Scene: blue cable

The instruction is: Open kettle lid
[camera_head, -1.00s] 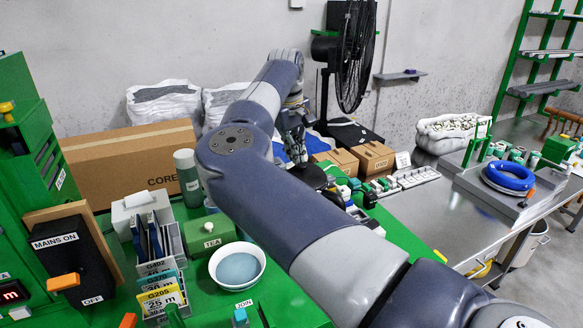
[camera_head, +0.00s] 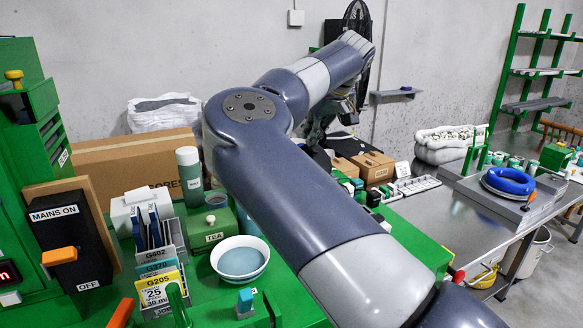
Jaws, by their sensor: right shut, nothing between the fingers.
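I cannot make out the kettle or its lid; my right arm covers much of the middle of the green bench. My right gripper (camera_head: 315,138) is at the far end of that arm, in front of the back wall and above the far part of the bench. It is small and partly shadowed, with its fingers shut and nothing seen in them. My left gripper is not in view.
A white bowl (camera_head: 240,260), a green tea box (camera_head: 213,237) and a grey-green flask (camera_head: 189,176) stand left of my arm. Brown boxes (camera_head: 373,166) stand beyond the arm. A metal table (camera_head: 460,225) with a blue cable coil (camera_head: 508,181) is at right.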

